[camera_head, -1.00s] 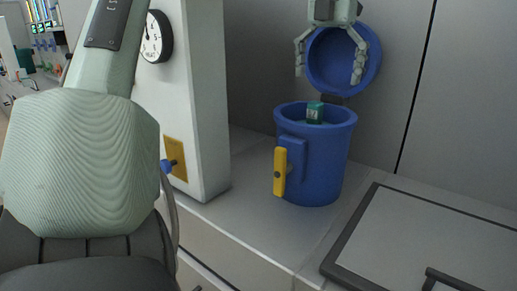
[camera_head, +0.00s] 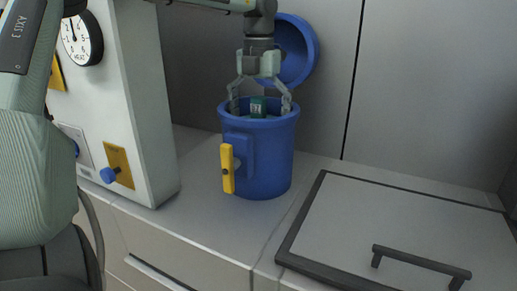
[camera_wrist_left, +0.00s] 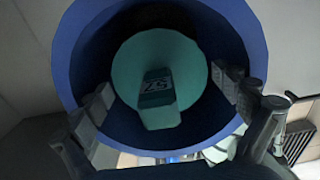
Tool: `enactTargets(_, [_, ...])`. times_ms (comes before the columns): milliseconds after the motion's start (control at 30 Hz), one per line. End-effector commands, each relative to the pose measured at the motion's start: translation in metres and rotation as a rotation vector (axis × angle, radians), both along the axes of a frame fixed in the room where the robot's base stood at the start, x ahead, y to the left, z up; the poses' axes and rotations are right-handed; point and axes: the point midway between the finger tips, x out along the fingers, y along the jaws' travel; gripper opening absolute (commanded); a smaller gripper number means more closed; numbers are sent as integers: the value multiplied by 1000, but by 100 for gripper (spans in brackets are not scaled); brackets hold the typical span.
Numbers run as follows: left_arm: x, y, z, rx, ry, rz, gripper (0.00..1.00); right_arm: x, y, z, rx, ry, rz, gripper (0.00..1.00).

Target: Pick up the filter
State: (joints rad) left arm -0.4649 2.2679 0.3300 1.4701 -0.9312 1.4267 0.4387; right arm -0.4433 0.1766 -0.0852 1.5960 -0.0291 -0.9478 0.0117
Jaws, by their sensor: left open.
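The teal filter (camera_head: 258,106) sits inside the blue canister (camera_head: 270,165), with its small block-shaped top showing at the mouth. In the left wrist view the filter (camera_wrist_left: 158,90) is a round teal body with a marked block on top, inside the canister's blue rim (camera_wrist_left: 77,60). My left gripper (camera_head: 261,100) points down at the canister mouth, open, one finger on each side of the filter's block and apart from it. The fingertips reach the rim level. The lower part of the filter is hidden. My right gripper is not in view.
The canister's round blue lid (camera_head: 298,50) stands open behind the gripper. A yellow latch (camera_head: 227,168) is on the canister's front. A white panel with a gauge (camera_head: 82,38) stands left. A grey framed cover with a handle (camera_head: 420,262) lies right.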

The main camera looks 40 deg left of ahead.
Motion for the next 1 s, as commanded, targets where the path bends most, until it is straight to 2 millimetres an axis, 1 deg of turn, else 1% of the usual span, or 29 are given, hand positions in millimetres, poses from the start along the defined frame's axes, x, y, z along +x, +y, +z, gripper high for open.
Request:
enactTargets(133, [-1,0,-23,-3,4,0,98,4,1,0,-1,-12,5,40])
enactTargets(233, [-1,0,-36,-1,4,0,98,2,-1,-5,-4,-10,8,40])
enactTargets(333, [0,0,-42,-2,0,0,98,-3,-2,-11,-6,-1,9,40])
enactTargets(500, [0,0,-42,-1,0,1,98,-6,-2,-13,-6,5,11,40])
enactTargets(900, [0,0,-42,-1,0,0,50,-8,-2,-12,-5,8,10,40])
enactTargets(1000, [0,0,-41,-1,-1,0,50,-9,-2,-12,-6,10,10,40])
